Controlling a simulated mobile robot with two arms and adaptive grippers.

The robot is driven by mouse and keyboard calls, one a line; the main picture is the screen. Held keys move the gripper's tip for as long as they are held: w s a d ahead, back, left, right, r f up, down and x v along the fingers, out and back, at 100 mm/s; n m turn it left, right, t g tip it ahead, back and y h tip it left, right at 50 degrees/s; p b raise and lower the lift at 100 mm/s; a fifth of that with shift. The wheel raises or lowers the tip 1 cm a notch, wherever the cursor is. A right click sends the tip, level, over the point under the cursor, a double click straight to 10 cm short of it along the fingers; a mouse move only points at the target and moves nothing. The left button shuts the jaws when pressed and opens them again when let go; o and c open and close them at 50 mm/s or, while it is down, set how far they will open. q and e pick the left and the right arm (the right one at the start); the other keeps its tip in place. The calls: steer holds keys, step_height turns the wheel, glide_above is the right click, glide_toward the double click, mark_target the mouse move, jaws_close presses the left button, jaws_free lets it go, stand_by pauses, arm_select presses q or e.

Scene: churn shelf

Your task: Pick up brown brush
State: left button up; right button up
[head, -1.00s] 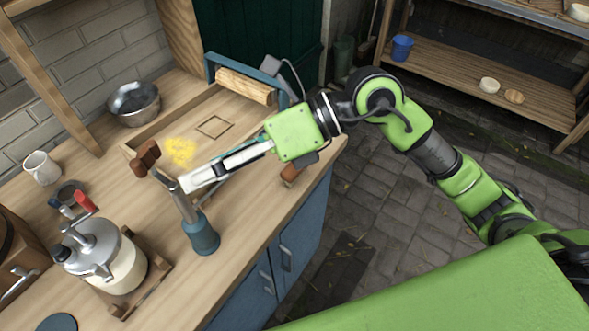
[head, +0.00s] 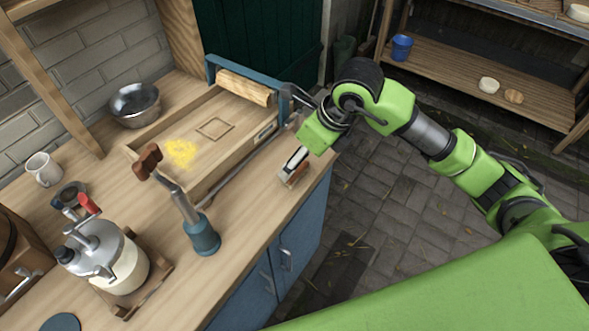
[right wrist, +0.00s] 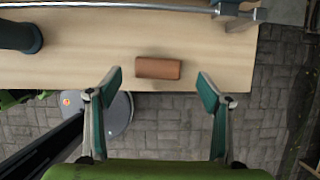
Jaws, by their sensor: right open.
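The brown brush (right wrist: 158,68) looks like a plain brown block. It lies on the wooden counter near the front edge. In the head view only part of the brush (head: 299,178) shows beside my right gripper (head: 287,177). In the right wrist view, my right gripper (right wrist: 159,78) is open, with one green-padded finger on each side of the brush in the picture. There is a visible gap on both sides, and the fingers do not hold it. My left gripper is not in view.
A metal rod (head: 232,168) lies along the wooden tray (head: 190,172) behind the brush. A blue-based post with a brown handle (head: 203,236) and a metal-lidded churn (head: 120,267) stand to the left. The counter around the brush is mostly clear.

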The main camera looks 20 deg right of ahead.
mark_target(298, 170)
steer(key=p+x, duration=0.1)
steer(key=x, duration=0.1)
steer(key=s+x, duration=0.1)
steer(key=x, duration=0.1)
steer(key=shift+w+f+p, duration=0.15)
steer(key=shift+f+p, duration=0.2)
steer(key=shift+f, duration=0.2)
steer(key=shift+w+f, duration=0.15)
steer(key=shift+f, duration=0.2)
steer(key=c, duration=1.2)
